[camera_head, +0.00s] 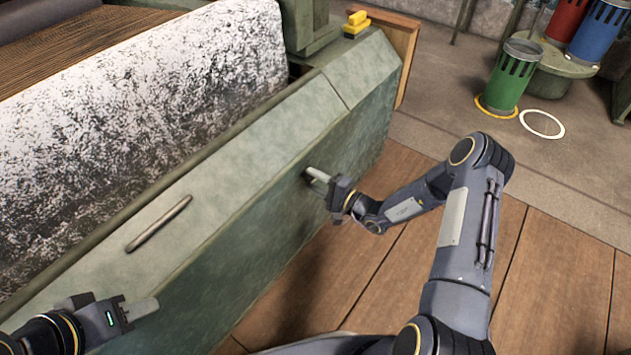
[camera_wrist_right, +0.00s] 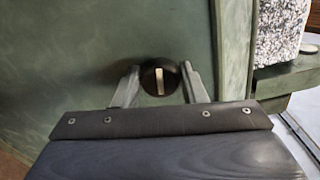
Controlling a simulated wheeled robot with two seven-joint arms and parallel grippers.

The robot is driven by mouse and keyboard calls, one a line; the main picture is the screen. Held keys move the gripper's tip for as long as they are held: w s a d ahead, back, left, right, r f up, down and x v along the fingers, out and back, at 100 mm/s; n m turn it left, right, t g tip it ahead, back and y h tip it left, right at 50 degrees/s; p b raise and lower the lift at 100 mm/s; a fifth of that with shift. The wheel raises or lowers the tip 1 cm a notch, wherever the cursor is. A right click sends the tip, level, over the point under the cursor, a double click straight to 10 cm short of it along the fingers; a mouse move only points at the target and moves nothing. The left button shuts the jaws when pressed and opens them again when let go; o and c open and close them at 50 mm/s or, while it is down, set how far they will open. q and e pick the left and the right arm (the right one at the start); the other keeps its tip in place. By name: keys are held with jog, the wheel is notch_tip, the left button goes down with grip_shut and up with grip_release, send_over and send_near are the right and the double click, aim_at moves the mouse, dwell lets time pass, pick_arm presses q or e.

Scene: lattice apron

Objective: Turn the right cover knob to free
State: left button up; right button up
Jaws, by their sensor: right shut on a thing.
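The right cover knob (camera_wrist_right: 150,79) is round and black with a pale line, which stands nearly upright in the right wrist view. It sits on the green front panel of the cover (camera_head: 240,245). My right gripper (camera_head: 318,175) is at that panel, with one finger on each side of the knob, shut on it. In the head view the knob is mostly hidden by the fingers. My left gripper (camera_head: 142,308) is at the lower left, in front of the same panel.
A metal handle (camera_head: 159,223) is on the cover's sloped top. Behind it lies a speckled white roll (camera_head: 140,105). A yellow block (camera_head: 356,22) sits on the machine's far end. Green (camera_head: 508,80), blue (camera_head: 598,33) and red (camera_head: 567,18) canisters stand at the upper right.

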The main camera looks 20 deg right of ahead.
jog(key=shift+f+n, duration=0.1)
jog(key=shift+n, duration=0.8)
jog(key=o, duration=1)
jog(key=shift+c, duration=0.2)
jog(key=p+v, duration=0.1)
jog(key=v, duration=0.7)
